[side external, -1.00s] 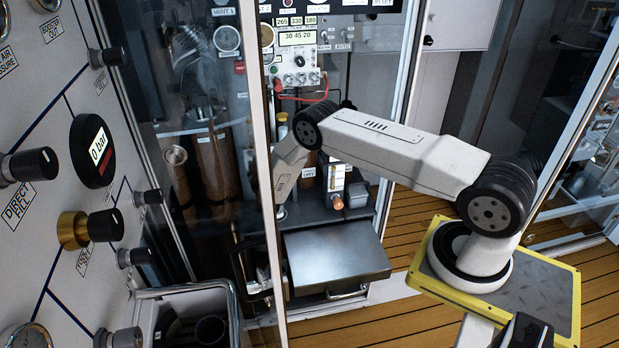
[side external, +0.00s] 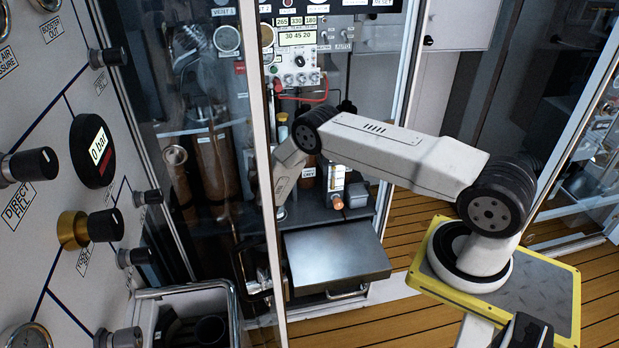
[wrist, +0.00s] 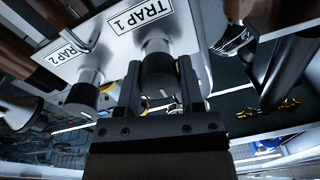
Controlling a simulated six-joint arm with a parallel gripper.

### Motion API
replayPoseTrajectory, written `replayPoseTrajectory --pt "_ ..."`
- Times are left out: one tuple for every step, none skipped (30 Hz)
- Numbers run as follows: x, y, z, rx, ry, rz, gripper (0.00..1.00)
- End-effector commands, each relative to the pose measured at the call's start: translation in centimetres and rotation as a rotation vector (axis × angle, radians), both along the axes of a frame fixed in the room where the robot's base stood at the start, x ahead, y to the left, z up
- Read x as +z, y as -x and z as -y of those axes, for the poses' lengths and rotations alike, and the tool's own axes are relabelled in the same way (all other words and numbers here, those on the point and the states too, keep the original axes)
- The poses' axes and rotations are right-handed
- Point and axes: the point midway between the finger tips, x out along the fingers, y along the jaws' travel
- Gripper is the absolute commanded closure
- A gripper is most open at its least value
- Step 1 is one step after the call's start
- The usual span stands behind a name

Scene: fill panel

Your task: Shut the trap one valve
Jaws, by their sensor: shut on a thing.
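The trap one valve is a dark round knob (wrist: 157,66) under the label TRAP 1 (wrist: 134,16) in the wrist view. My gripper (wrist: 158,84) has its two black fingers on either side of this knob and is shut on it. A second dark knob (wrist: 84,92), under the label TRAP 2 (wrist: 60,52), sits to the left, apart from the fingers. In the side external view my gripper and the trap valves cannot be made out clearly behind the glass and frame post.
A glass door with a pale frame post (side external: 262,170) stands in front of my wrist. A grey drawer top (side external: 335,258) lies below my arm. Brown cylinders (side external: 215,165) stand behind the glass. A panel with knobs and a 0 bar gauge (side external: 93,152) fills the left.

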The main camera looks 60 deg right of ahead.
Motion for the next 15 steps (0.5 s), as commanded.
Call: replayPoseTrajectory --pt "0.16 -0.08 0.09 -0.002 -0.004 0.009 1.0" --pt "0.16 -0.08 0.09 -0.001 -0.006 0.01 1.0" --pt "0.17 -0.08 0.09 -0.001 -0.007 0.012 1.0" --pt "0.17 -0.08 0.09 -0.001 -0.007 0.012 1.0" --pt "0.17 -0.07 0.1 -0.001 -0.008 0.012 1.0" --pt "0.17 -0.08 0.11 -0.001 -0.008 0.012 1.0" --pt "0.17 -0.08 0.11 -0.001 -0.008 0.012 1.0" --pt "0.17 -0.08 0.11 -0.001 -0.008 0.012 1.0" --pt "0.18 -0.08 0.11 -0.001 -0.008 0.012 1.0" --pt "0.18 -0.08 0.11 -0.001 -0.008 0.012 1.0" --pt "0.17 -0.07 0.11 -0.001 -0.007 0.012 1.0" --pt "0.18 -0.08 0.11 -0.001 -0.007 0.012 1.0" --pt "0.17 -0.08 0.12 -0.001 -0.007 0.012 0.46" --pt "0.17 -0.08 0.12 -0.001 -0.007 0.012 0.36" --pt "0.15 -0.06 0.11 -0.001 -0.007 0.012 0.23"
